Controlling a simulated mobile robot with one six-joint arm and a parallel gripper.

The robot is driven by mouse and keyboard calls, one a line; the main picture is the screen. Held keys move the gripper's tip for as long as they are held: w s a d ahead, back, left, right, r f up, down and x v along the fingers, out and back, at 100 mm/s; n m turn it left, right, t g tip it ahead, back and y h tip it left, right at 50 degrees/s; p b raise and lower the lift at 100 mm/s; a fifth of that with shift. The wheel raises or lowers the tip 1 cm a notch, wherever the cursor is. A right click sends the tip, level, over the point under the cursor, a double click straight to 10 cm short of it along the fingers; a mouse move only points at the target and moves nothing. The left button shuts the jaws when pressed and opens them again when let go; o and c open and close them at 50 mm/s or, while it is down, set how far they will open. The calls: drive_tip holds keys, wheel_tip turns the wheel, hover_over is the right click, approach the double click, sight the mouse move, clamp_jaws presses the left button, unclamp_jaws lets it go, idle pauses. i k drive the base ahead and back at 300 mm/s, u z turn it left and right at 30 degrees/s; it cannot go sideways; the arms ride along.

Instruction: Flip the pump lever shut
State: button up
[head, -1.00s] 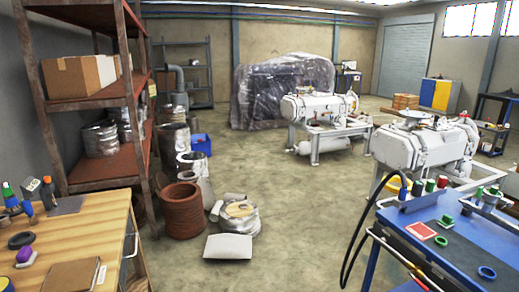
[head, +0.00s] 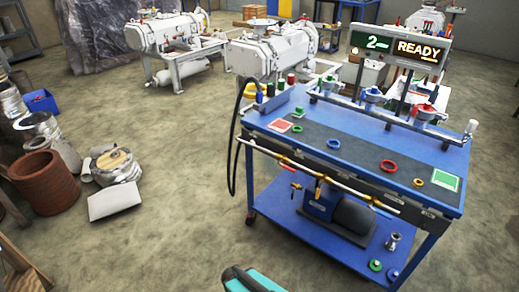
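A pump (head: 340,212) with a blue front and a dark rounded body sits on the lower shelf of the blue cart (head: 452,192). A pale pipe with brass fittings (head: 318,182) runs along the cart's front edge above it. A small orange-red handle (head: 296,187) shows left of the pump, and a red handle (head: 284,159) shows at the pipe's left part. I cannot tell which handle is the pump lever, nor whether it is open or shut.
A lit display (head: 400,46) reading "2" and "READY" stands behind the cart. Coloured rings, including a red one (head: 388,166), lie on its top. A black hose (head: 236,130) hangs at its left.

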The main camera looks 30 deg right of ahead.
sight(279, 162)
drive_tip(key=z, duration=5)
drive_tip(key=i, duration=0.15)
drive_tip(key=u, duration=3.6)
drive_tip(key=i, duration=0.55)
drive_tip(key=u, duration=0.55)
